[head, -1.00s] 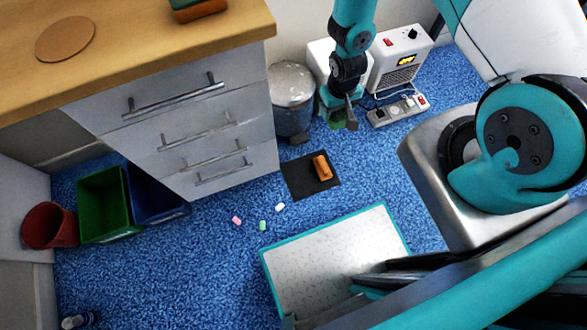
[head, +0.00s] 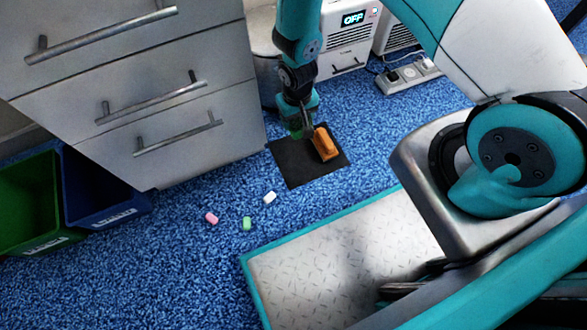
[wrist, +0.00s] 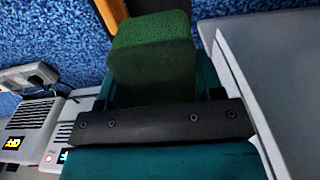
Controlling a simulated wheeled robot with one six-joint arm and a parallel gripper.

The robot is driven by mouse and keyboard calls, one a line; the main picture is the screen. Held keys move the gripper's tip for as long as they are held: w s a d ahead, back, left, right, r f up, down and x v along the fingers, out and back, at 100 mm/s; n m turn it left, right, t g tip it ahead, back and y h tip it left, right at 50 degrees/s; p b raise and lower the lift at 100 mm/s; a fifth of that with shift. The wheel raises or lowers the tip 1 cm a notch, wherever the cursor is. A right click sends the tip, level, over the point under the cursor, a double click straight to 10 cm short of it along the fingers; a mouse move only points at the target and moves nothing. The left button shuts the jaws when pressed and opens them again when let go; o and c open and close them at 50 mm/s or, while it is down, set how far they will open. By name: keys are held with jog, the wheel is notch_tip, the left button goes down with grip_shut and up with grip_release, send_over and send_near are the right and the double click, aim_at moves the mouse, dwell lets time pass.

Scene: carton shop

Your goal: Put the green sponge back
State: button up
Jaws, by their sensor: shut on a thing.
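The green sponge (wrist: 152,55) is held in my gripper and fills the middle of the wrist view. My gripper (head: 302,132) is shut on it, pointing down over or near the back edge of a small black mat (head: 295,168). In the head view the sponge is mostly hidden by the gripper, and its height above the floor is hard to judge. An orange block (head: 327,145) lies on the right part of the mat, just right of my gripper.
A drawer cabinet (head: 165,95) stands close on the left. White appliances and a power strip (head: 408,75) are behind. Small pink (head: 211,218), green (head: 247,223) and white (head: 270,197) pieces lie on the blue carpet. A blue bin (head: 100,205) and green bin (head: 30,205) stand left.

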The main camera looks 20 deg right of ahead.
aim_at(294, 161)
jog(key=f+b, duration=0.1)
jog(key=f, duration=0.1)
jog(key=a+f+b, duration=0.1)
jog(key=shift+w+f, duration=0.1)
jog(key=shift+f, duration=0.25)
notch_tip(294, 161, down, 19)
jog(key=b, duration=1)
jog(key=shift+f, duration=0.15)
jog(key=shift+f+b, duration=0.15)
jog(key=shift+b, duration=0.2)
jog(key=o, duration=1)
jog(key=shift+c, duration=0.2)
notch_tip(294, 161, up, 12)
jog(key=p, duration=0.8)
jog(key=shift+r, duration=0.2)
